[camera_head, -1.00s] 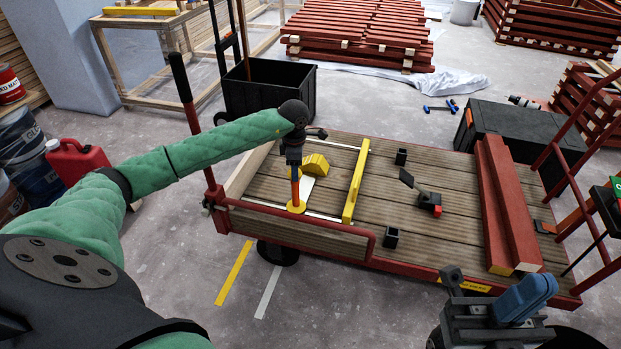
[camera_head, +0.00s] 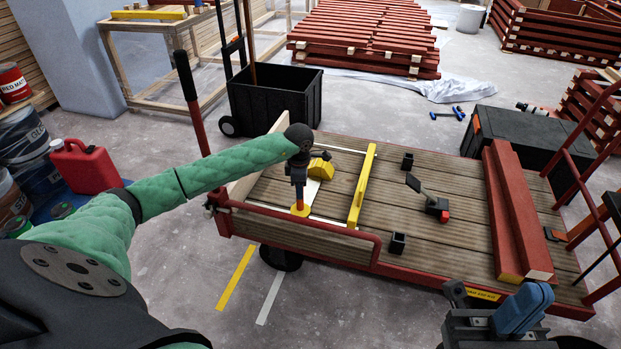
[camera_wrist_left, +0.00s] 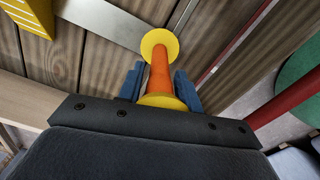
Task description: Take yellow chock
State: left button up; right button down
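The yellow chock (camera_head: 320,168) sits on the trolley's plank deck, behind and a little right of my left gripper, which partly hides it. In the left wrist view its ridged side (camera_wrist_left: 30,14) shows at the top left. My left gripper (camera_head: 299,192) points down over an upright orange handle (camera_wrist_left: 159,75) with yellow discs at its ends. Its blue fingers stand either side of the handle with narrow gaps, so it looks open. My right gripper (camera_head: 490,318) is at the bottom right, apart from the deck; its finger gap is unclear.
A yellow bar (camera_head: 361,188) crosses the deck right of the chock. Small black blocks (camera_head: 398,243) and a black clamp with a red end (camera_head: 437,206) lie beyond it. Red battens (camera_head: 515,215) lie on the right. A red rail (camera_head: 290,217) edges the near left side.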

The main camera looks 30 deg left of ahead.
pick_arm(q)
grip_shut()
